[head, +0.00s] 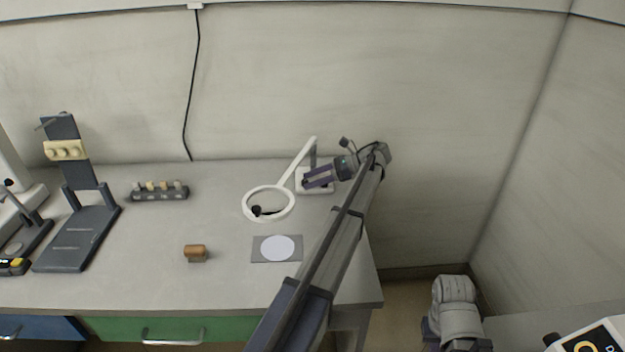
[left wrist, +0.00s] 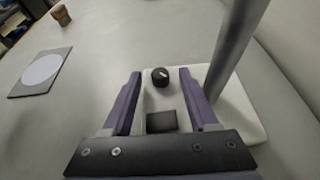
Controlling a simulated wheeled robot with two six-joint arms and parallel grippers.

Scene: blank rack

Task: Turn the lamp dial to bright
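The ring lamp (head: 269,203) stands at the back right of the bench, with a white ring head on a white arm. Its white base (left wrist: 245,118) shows in the left wrist view, with a grey post rising from it. The black dial (left wrist: 160,76) with a white pointer mark sits on the base. My left gripper (head: 304,183) is over the base, and in the left wrist view its purple fingers (left wrist: 160,80) are spread apart on either side of the dial, with gaps. A dark rectangle (left wrist: 161,121) on the base lies nearer the palm. My right gripper does not show.
A grey mat with a white disc (head: 277,248) lies in front of the lamp. A brown block (head: 195,253) is left of it. A small rack of pegs (head: 160,190) and a dark stand (head: 77,238) are farther left. The wall is close behind.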

